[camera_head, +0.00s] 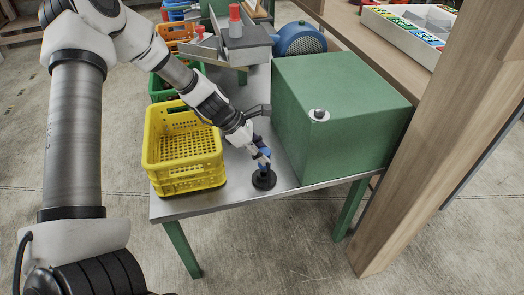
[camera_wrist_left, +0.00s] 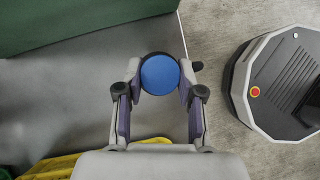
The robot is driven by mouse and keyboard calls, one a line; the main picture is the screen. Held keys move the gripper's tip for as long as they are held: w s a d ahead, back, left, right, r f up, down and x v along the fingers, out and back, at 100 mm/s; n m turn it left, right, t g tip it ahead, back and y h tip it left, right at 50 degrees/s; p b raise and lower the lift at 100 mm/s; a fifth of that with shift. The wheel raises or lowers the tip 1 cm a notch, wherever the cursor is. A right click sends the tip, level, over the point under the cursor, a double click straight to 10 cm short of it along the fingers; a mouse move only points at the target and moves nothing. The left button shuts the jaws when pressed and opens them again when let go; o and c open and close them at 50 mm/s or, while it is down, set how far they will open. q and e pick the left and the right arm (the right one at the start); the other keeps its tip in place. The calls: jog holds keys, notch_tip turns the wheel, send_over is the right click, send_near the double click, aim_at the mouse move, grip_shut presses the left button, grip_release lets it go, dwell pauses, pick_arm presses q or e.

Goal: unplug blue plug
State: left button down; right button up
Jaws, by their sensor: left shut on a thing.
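The blue plug (camera_head: 264,153) is at the front edge of the metal table, just above a round black base (camera_head: 264,180). In the left wrist view the plug shows from above as a blue disc (camera_wrist_left: 160,74) between the fingers. My left gripper (camera_head: 260,151) is shut on the blue plug. The fingers hide part of it, and I cannot tell whether the plug is still seated in the base. A bit of black shows beside the disc in the wrist view. My right gripper is not in view.
A yellow crate (camera_head: 184,186) stands left of the plug, and a large green box (camera_head: 335,140) with a grey knob (camera_head: 319,114) stands right. The metal table (camera_head: 240,196) ends just in front of the base. A wooden post (camera_head: 440,150) rises at right.

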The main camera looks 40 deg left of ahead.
pick_arm(q)
jog(key=shift+f+b, duration=1.5)
jog(key=shift+f, duration=0.3)
jog(key=c, duration=0.7)
grip_release()
jog(key=shift+o, duration=0.2)
jog(key=v, duration=1.2)
